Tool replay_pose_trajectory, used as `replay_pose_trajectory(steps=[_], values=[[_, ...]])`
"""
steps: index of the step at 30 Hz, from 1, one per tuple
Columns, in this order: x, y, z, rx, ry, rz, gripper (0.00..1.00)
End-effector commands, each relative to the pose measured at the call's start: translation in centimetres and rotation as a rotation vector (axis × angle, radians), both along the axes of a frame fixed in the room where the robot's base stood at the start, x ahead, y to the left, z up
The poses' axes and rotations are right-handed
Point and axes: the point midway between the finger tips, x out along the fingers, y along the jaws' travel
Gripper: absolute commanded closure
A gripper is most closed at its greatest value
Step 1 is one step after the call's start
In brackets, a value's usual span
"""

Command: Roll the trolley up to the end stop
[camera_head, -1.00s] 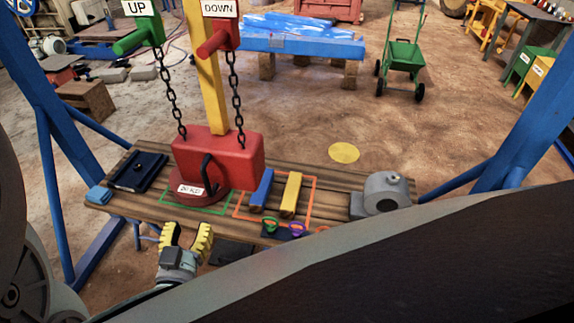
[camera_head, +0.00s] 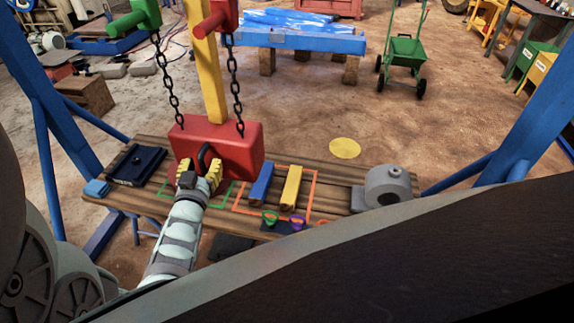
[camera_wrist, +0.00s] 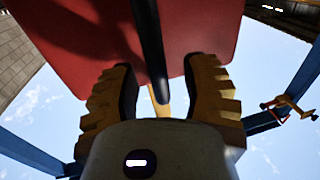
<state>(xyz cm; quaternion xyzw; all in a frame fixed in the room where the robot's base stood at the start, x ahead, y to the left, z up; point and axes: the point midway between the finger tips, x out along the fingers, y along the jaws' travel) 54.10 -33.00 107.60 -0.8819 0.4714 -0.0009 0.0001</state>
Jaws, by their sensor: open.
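A red block (camera_head: 235,145) hangs at two black chains at the bench's back edge; I cannot tell whether it bears on the bench. It has a black handle (camera_head: 204,155) on its front. My gripper (camera_head: 200,172) is open, with yellow ridged fingers close in front of the block, one on each side of the handle. In the wrist view the fingers (camera_wrist: 161,80) stand apart, with the black handle (camera_wrist: 150,45) between them and the red block (camera_wrist: 200,30) behind. I cannot make out an overhead trolley or an end stop. A green wheeled cart (camera_head: 404,52) stands at the back right.
The wooden bench (camera_head: 335,198) bears a blue bar (camera_head: 261,183), a yellow bar (camera_head: 291,186), a grey motor-like part (camera_head: 388,187) and a dark blue tray (camera_head: 137,166). Blue frame legs (camera_head: 530,115) flank it. Green (camera_head: 140,15) and red (camera_head: 215,30) handles are above.

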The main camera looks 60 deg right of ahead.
Motion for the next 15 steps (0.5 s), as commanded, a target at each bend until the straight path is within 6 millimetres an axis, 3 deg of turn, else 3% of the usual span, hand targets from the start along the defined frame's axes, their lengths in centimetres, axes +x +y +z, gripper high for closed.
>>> replay_pose_trajectory(steps=[9, 10, 15], values=[[-0.01, -0.32, -0.03, 0.0, 0.001, -0.004, 0.54], [-0.01, -0.32, -0.03, 0.0, 0.001, -0.004, 0.5], [0.0, -0.29, -0.03, 0.0, 0.001, -0.003, 0.68]])
